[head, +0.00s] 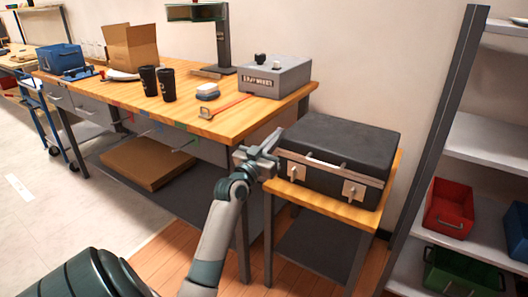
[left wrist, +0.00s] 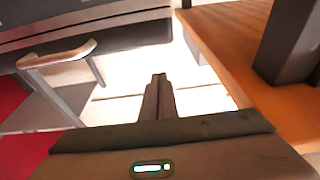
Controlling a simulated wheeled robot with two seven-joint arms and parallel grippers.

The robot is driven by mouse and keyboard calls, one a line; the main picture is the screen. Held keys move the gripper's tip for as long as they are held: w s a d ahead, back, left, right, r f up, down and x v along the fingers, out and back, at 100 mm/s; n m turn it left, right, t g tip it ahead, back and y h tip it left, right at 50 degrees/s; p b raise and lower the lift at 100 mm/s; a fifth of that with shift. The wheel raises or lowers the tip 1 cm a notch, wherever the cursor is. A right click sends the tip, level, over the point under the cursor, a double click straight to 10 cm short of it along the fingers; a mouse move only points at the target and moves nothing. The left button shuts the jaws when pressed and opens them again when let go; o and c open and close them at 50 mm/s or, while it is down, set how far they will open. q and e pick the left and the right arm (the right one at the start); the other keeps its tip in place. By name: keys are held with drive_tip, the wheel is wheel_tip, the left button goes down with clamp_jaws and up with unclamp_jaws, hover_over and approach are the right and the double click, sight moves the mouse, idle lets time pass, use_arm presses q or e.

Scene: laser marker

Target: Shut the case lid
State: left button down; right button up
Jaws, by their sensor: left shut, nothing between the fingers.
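The black case (head: 330,175) stands on a small wooden-topped stand right of the workbench. Its dark lid (head: 345,138) lies down flat on the body, with no gap that I can make out. A light handle (head: 326,161) and two pale latches are on its front. My left gripper (head: 272,143) is at the left front corner of the case, close to the lid's edge; I cannot tell whether it touches. Its fingers are together and empty; they also show together in the left wrist view (left wrist: 159,92). My right gripper is not in view.
The workbench (head: 215,122) on the left bears two black cups, a grey box (head: 275,76), a cardboard box and a blue bin. The stand's wooden top (head: 330,208) shows in front of the case. A shelf with red (head: 449,207) and green bins is at right.

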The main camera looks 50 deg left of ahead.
use_arm(q)
drive_tip(key=v, duration=0.7)
drive_tip(key=shift+f, duration=0.4)
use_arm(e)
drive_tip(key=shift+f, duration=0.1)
use_arm(q)
drive_tip(key=shift+d, duration=0.1)
